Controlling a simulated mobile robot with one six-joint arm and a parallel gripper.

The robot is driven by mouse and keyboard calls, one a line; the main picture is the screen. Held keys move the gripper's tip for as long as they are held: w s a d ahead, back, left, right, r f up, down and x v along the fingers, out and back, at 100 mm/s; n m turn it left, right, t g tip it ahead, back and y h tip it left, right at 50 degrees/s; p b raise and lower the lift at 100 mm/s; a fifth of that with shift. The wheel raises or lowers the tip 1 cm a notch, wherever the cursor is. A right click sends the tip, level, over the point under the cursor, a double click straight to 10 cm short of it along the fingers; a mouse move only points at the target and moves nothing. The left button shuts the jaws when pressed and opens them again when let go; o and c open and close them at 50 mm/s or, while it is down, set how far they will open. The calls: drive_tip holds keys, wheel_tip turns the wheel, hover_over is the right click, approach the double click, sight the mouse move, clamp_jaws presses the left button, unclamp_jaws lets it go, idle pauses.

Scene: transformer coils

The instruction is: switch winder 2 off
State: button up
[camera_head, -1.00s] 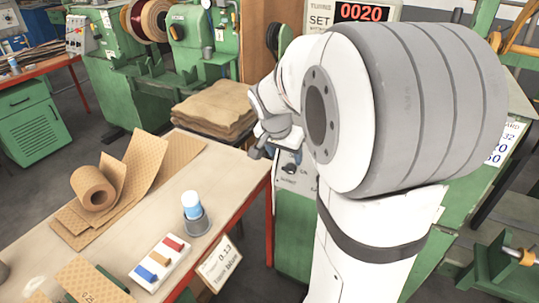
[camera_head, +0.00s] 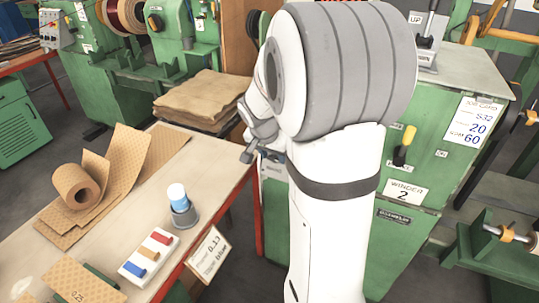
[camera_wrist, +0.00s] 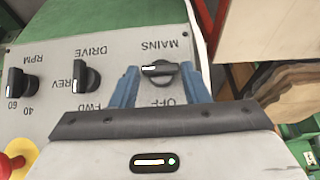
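The winder 2 cabinet (camera_head: 455,150) is green, with a white "WINDER 2" label (camera_head: 404,192) on its front. In the wrist view its grey control panel (camera_wrist: 60,120) appears upside down. The black MAINS knob (camera_wrist: 160,71) has a white pointer mark on its left end, and its grip lies roughly crosswise; "OFF" is printed beside it. My gripper (camera_wrist: 160,88) is open, its blue fingers on either side of this knob. I cannot tell whether they touch it. In the head view my gripper (camera_head: 260,152) is at the cabinet's left side, where my arm hides most of the panel.
The DRIVE knob (camera_wrist: 87,78), the RPM knob (camera_wrist: 22,84) and a red button (camera_wrist: 10,166) on yellow sit left of MAINS. A yellow-handled lever (camera_head: 405,146) is on the cabinet front.

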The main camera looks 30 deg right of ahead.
drive_tip(key=c, duration=0.5)
drive_tip(key=shift+a, duration=0.1)
drive_tip(key=shift+c, duration=0.3)
drive_tip(key=shift+w+b, duration=0.1)
drive_tip(key=shift+b, duration=0.2)
drive_tip(key=shift+w+a+n+g+h+b, duration=0.1)
drive_tip(key=shift+w+n+g+h+b, duration=0.1)
drive_tip(key=shift+n+g+h+b, duration=0.5)
drive_tip(key=n, duration=0.1)
drive_tip(key=n+g+h+b, duration=0.1)
drive_tip(key=g+h, duration=0.1)
drive_tip(key=shift+w+a+f+n, duration=0.2)
drive_tip(key=shift+w+a+n, duration=0.1)
drive_tip(key=shift+n, duration=0.1)
drive_tip(key=n+h, duration=0.1)
drive_tip(key=n+g+h+b, duration=0.1)
drive_tip(key=n+h, duration=0.1)
drive_tip(key=h, duration=0.1)
drive_tip(key=shift+a+f+g+b, duration=0.25)
drive_tip(key=shift+f+g+b, duration=0.1)
drive_tip(key=shift+g, duration=0.05)
drive_tip(key=n+h, duration=0.1)
drive_tip(key=n, duration=0.1)
drive_tip(key=n+h, duration=0.2)
drive_tip(key=shift+a+f+h+b, duration=0.2)
drive_tip(key=shift+f+h+b, duration=0.1)
drive_tip(key=shift+f+b, duration=0.05)
drive_tip(key=shift+n, duration=0.3)
